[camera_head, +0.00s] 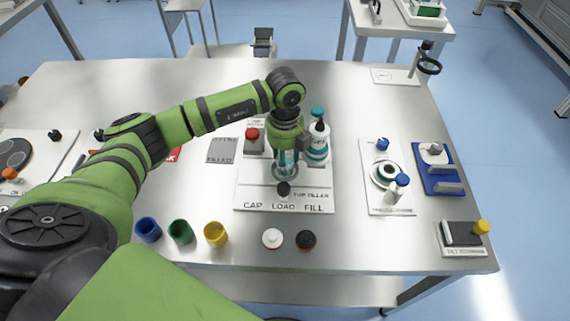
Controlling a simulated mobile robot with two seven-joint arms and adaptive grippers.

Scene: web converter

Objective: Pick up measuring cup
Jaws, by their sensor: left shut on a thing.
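My left arm reaches in from the left, and its gripper (286,170) points down over the white filling station (318,200) in the middle of the table. The gripper is shut on a clear, teal-tinted vessel (288,160), mostly hidden by the fingers and wrist. I cannot tell for sure whether this vessel is the measuring cup. It is upright or nearly so, and I cannot tell whether it touches the station. A white bottle with teal marking (319,147) stands close to the right of the gripper. My right gripper is not in view.
Blue (148,229), green (180,232) and yellow (215,234) cups stand at the front left. A red button (252,134) is left of the gripper. More small devices stand on the right.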

